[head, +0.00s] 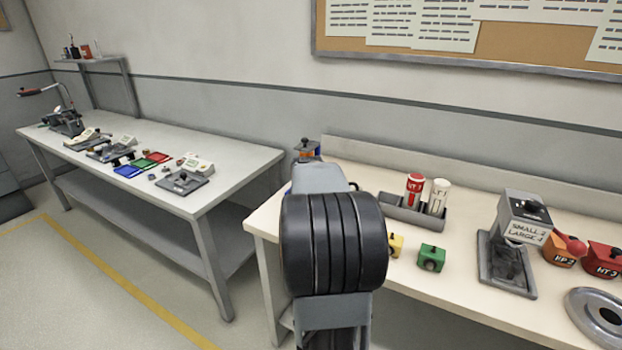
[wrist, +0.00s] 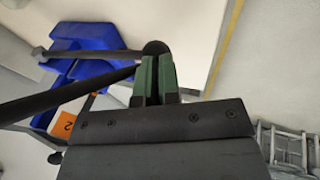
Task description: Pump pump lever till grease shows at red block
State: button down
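In the wrist view, my gripper (wrist: 157,72) has green finger pads close together around a dark round knob (wrist: 155,47). The knob is at the end of a black pump lever (wrist: 95,52) coming in from the left. Below and behind it is the blue pump body (wrist: 85,68), with an orange tag reading 2 (wrist: 67,122). In the head view, my arm hides the gripper and most of the pump; an orange part with a dark top (head: 307,149) shows above it. No red block like the yellow block (head: 396,244) and green block (head: 431,257) is visible.
A rack (head: 400,213) with red and white cartridges stands on the near bench. Another bench (head: 235,160) stands left, across a floor gap.

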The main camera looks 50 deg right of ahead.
jog(key=shift+s+a+f, duration=0.1)
jog(key=shift+a+f, duration=0.05)
jog(key=shift+f, duration=0.3)
jog(key=p+v, duration=0.3)
jog(key=v, duration=1.1)
jog(key=shift+a+r, duration=0.3)
jog(key=shift+a, duration=0.05)
